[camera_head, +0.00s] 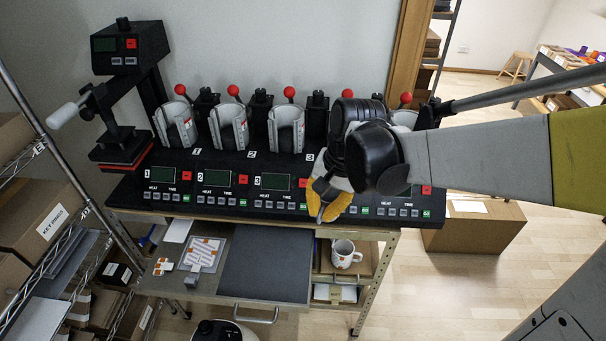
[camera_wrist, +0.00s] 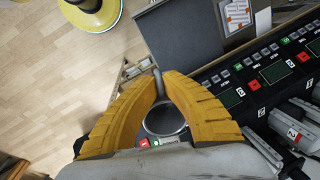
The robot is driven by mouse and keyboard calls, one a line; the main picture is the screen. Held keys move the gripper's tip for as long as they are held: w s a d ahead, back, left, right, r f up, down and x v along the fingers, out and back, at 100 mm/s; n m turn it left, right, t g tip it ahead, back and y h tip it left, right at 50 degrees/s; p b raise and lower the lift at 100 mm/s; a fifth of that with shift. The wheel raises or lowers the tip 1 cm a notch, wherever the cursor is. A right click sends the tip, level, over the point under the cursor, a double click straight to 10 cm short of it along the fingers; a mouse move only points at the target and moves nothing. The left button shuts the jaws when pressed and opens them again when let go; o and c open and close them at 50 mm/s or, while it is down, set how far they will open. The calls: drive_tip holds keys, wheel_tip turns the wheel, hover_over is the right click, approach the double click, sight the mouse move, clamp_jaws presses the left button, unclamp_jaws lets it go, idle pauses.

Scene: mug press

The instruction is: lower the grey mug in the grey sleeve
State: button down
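My gripper (camera_head: 326,204) is in front of the press row, right of the station labelled 3, with its yellow fingers pointing down. In the wrist view the fingertips (camera_wrist: 160,76) close on a thin grey handle. A round grey rim with a dark inside, the grey mug (camera_wrist: 166,118), shows between the fingers behind that handle. In the head view the mug's body is mostly hidden by my gripper and wrist. Light grey open-sided sleeves stand in a row, such as the third sleeve (camera_head: 286,130). The sleeve behind my gripper is hidden, so I cannot tell how the mug sits against it.
Red-knobbed levers (camera_head: 289,92) rise behind the sleeves. Control panels (camera_head: 275,182) line the front. A taller press (camera_head: 128,55) stands at left. A white mug (camera_head: 345,254) stands on the shelf below. A dark mat (camera_head: 267,262) covers the pull-out surface. A cardboard box (camera_head: 480,230) sits at right.

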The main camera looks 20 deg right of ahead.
wheel_tip(320, 180, up, 18)
drive_tip(key=s+p, duration=0.1)
drive_tip(key=p, duration=1.2)
drive_tip(key=shift+a+f, duration=0.15)
drive_tip(key=shift+a, duration=0.05)
drive_tip(key=shift+s, duration=0.1)
